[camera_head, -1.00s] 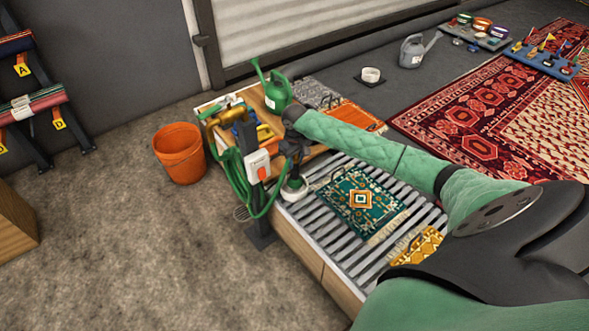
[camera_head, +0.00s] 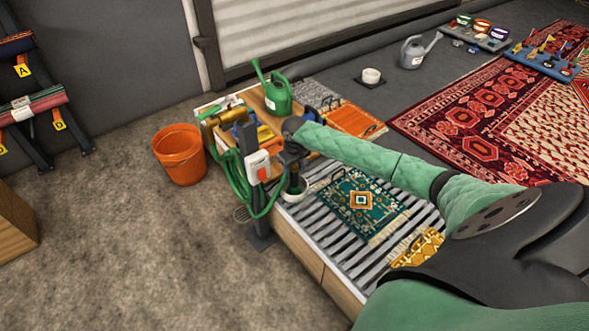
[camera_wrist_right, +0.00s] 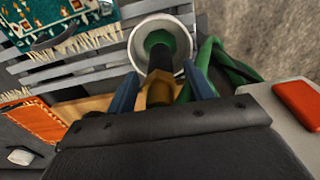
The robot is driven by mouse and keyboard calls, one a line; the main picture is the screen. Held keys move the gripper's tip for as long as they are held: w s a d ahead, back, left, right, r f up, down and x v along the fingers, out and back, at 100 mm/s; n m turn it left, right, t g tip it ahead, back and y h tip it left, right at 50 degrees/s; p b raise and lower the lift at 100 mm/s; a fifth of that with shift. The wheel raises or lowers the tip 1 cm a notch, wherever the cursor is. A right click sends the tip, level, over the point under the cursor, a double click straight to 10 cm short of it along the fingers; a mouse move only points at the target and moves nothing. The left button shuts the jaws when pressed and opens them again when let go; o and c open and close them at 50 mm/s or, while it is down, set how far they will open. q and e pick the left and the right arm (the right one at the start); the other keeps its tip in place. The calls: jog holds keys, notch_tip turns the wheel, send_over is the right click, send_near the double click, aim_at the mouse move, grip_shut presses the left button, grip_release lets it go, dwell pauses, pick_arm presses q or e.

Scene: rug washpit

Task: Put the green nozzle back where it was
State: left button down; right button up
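The green nozzle (camera_wrist_right: 158,42) is pointed down into a round white cup (camera_wrist_right: 187,27) at the end of the slatted bench. It has a dark barrel and a brass-coloured collar. The white cup also shows in the head view (camera_head: 297,196). My right gripper (camera_wrist_right: 163,75) is above the cup, with its blue fingers on both sides of the nozzle, seemingly shut on its collar. In the head view my right gripper (camera_head: 293,168) is dark and partly behind the post. My left gripper is not in view.
A post with a white and orange box (camera_head: 257,166) and a looped green hose (camera_head: 236,180) stands close beside the gripper. A green watering can (camera_head: 278,96) is behind. A small teal rug (camera_head: 362,199) lies on the slats. An orange bucket (camera_head: 180,155) stands left.

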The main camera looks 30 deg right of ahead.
notch_tip(320, 180, up, 12)
jog(key=shift+r+p, duration=0.1)
jog(key=shift+p, duration=0.5)
jog(key=s+a+f+n+t+y, duration=0.1)
jog(key=s+a+f, duration=0.4)
jog(key=a+f, duration=0.3)
jog(key=s+a+f+t+y, duration=0.2)
jog(key=s+a+f, duration=0.25)
jog(key=a, duration=0.55)
jog(key=s+a+f+n+t+y, duration=0.1)
jog(key=s+a+f, duration=0.4)
jog(key=a+f, duration=0.3)
jog(key=s+a+f+t, duration=0.1)
jog(key=s+a+f, duration=0.3)
jog(key=s, duration=0.4)
jog(key=s+a+f+t, duration=0.1)
jog(key=s+a+f, duration=0.3)
jog(key=s, duration=0.4)
jog(key=s+a+f+m+t, duration=0.1)
jog(key=s+a+f, duration=0.3)
jog(key=s, duration=0.3)
jog(key=shift+s+a+f, duration=0.15)
jog(key=shift+s+f, duration=0.2)
jog(key=shift+s, duration=0.05)
